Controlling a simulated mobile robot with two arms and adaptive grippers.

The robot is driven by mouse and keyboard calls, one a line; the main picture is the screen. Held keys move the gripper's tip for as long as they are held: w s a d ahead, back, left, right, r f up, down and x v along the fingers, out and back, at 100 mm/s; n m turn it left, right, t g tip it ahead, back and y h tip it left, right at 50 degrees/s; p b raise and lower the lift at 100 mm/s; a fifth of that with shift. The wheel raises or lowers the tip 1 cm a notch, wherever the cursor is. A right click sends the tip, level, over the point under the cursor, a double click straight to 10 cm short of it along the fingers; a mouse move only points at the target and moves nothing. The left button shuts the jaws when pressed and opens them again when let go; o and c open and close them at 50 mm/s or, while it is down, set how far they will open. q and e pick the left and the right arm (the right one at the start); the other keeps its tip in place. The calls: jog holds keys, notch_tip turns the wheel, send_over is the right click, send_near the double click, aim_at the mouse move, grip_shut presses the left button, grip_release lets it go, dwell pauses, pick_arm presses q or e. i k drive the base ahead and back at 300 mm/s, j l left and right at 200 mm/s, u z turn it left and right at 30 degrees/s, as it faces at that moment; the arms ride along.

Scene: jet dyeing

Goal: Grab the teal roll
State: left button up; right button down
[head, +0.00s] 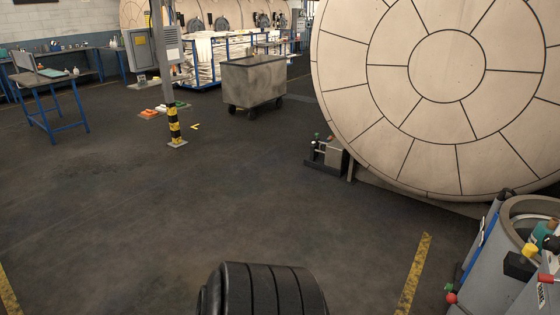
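No clearly recognisable teal roll shows in the head view. A small teal piece (552,243) is at the far right edge, among coloured parts by a grey drum; it is cut off by the frame, and I cannot tell whether it is the roll. Neither of my grippers is in view.
A huge round beige vessel (430,75) fills the upper right. The grey drum (504,240) stands below it. A grey wheeled bin (252,83), a pole with a yellow-black base (174,126) and a blue-legged stand (45,101) are farther back. The middle floor is clear.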

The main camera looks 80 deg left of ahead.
aim_at(544, 229)
jog(key=j+u, duration=0.15)
jog(key=j, duration=0.2)
jog(key=i+j+u, duration=0.1)
jog(key=j, duration=0.3)
jog(key=i+j+u, duration=0.15)
jog(key=j, duration=0.2)
jog(key=i+j+u, duration=0.1)
jog(key=j, duration=0.25)
jog(key=z, duration=0.75)
jog(key=i+j+z, duration=0.15)
jog(key=j+z, duration=0.65)
jog(key=j, duration=0.2)
jog(key=j+z, duration=0.4)
jog(key=j, duration=0.15)
jog(key=k+j+z, duration=0.1)
jog(key=j+z, duration=0.35)
jog(key=j, duration=0.1)
